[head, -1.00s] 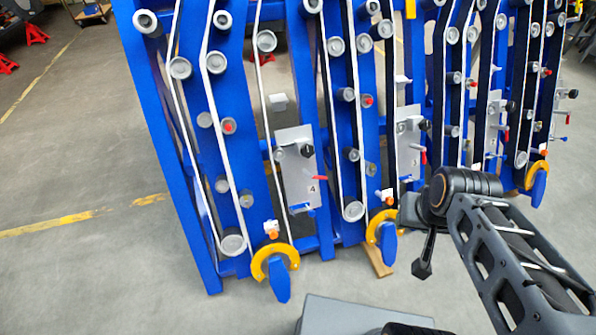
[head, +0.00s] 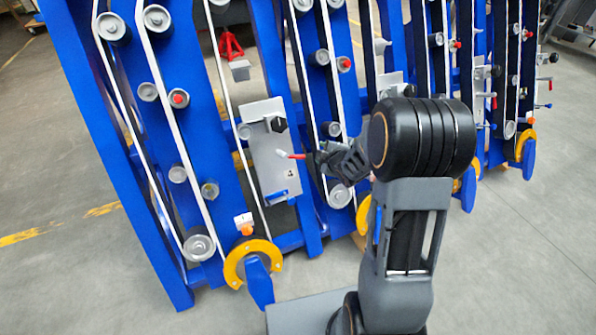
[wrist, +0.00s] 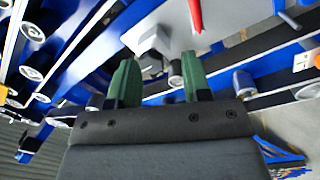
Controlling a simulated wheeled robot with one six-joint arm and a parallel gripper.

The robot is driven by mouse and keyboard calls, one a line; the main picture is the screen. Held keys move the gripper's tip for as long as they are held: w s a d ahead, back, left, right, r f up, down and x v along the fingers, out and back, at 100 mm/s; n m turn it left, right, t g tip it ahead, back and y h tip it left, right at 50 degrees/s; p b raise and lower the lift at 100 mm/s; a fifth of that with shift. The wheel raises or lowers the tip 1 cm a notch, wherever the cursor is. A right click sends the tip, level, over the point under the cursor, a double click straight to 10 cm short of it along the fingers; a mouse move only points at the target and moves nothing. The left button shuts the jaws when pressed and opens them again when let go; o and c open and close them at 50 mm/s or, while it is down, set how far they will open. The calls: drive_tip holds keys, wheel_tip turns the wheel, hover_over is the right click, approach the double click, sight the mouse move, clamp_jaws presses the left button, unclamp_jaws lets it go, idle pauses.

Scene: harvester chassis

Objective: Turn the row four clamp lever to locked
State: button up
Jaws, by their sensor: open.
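The row four plate (head: 268,165) is pale grey, marked 4, and mounted on the blue frame. It carries a black knob (head: 279,124), a red-tipped lever (head: 290,155) at its right edge and a small blue handle (head: 279,196) near its bottom. I cannot tell for sure which is the clamp lever. My gripper (head: 335,160) is just right of the red lever and seems apart from it. In the wrist view its green fingers (wrist: 158,80) are spread with nothing between them. The red lever (wrist: 195,14) shows at the top, beyond the fingertips.
Below the plate, a yellow arc (head: 240,262) holds a larger blue lever (head: 259,283), with an orange-and-white fitting (head: 244,224) above it. Rollers and white belts line the blue frame (head: 75,120). More such rows stand to the right, partly behind my arm. The floor in front is open.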

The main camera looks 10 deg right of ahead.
sight(301, 158)
wheel_tip(301, 158, down, 9)
drive_tip(key=w+a+n+t+y+b, duration=0.1)
drive_tip(key=n+y+b, duration=0.2)
drive_tip(key=n, duration=0.1)
drive_tip(key=shift+t, duration=0.3)
drive_tip(key=b+x, duration=0.2)
drive_tip(key=x, duration=1.1)
drive_tip(key=shift+w+a, duration=0.2)
drive_tip(key=shift+w, duration=0.15)
drive_tip(key=shift+c, duration=0.2)
clamp_jaws()
